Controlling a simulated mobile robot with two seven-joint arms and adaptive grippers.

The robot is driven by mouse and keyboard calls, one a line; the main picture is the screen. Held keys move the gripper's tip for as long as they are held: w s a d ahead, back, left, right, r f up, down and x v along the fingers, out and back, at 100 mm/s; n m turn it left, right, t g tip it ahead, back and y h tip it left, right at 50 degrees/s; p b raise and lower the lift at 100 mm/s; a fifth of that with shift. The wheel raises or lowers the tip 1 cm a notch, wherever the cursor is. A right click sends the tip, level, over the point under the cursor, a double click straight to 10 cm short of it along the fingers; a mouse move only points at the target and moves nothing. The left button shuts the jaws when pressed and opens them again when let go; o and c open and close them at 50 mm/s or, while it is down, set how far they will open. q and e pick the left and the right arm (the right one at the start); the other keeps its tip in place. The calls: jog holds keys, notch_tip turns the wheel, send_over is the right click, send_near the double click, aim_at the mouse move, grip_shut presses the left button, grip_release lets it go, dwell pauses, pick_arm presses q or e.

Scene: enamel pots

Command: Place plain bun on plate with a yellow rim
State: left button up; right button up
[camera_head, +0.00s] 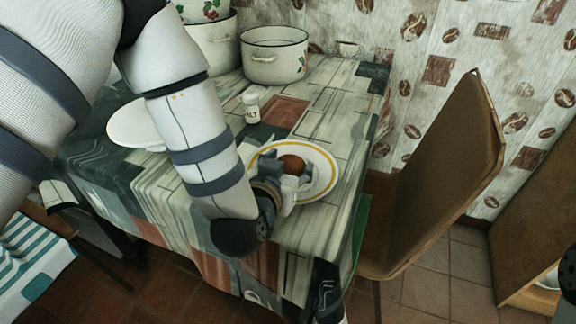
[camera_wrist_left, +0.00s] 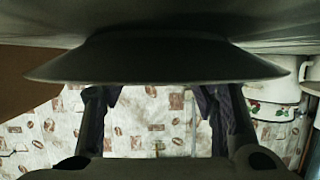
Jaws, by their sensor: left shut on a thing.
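The plain brown bun (camera_head: 291,164) is between the fingers of my left gripper (camera_head: 288,170) in the head view. The gripper is shut on it. Both are over the white plate with a yellow rim (camera_head: 325,154) near the table's right front edge. I cannot tell whether the bun touches the plate. In the left wrist view, a dark plate-like shape (camera_wrist_left: 155,62) spans the upper middle, and the gripper's fingers (camera_wrist_left: 160,115) show below it. The bun cannot be made out there.
A white plate (camera_head: 130,124) lies on the table's left, partly behind my left arm. A salt shaker (camera_head: 251,106) stands mid-table. Enamel pots, including a white one (camera_head: 274,66), stand at the back. A brown chair (camera_head: 440,170) is close on the right.

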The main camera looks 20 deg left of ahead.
pick_arm(q)
jog(key=o, duration=0.9)
jog(key=shift+s+f, duration=0.3)
jog(key=shift+f, duration=0.5)
jog(key=shift+c, duration=0.2)
pick_arm(e)
jog(key=shift+s+f, duration=0.15)
jog(key=shift+f, duration=0.05)
pick_arm(q)
jog(key=shift+r, duration=0.15)
jog(key=v, duration=0.3)
jog(key=r+p+v, duration=0.1)
jog(key=v, duration=0.4)
jog(key=shift+d+r, duration=0.1)
jog(key=shift+r, duration=0.25)
jog(key=s+r+p, duration=0.2)
jog(key=shift+s+p, duration=0.1)
jog(key=shift+p, duration=0.25)
jog(key=shift+s, duration=0.25)
jog(key=shift+s+f, duration=0.1)
jog(key=shift+s, duration=0.05)
jog(key=shift+f, duration=0.2)
pick_arm(e)
jog(key=w+r+t, duration=0.1)
jog(key=w+r, duration=0.3)
jog(key=r, duration=0.1)
jog(key=shift+w+t, duration=0.3)
jog(key=shift+w, duration=0.1)
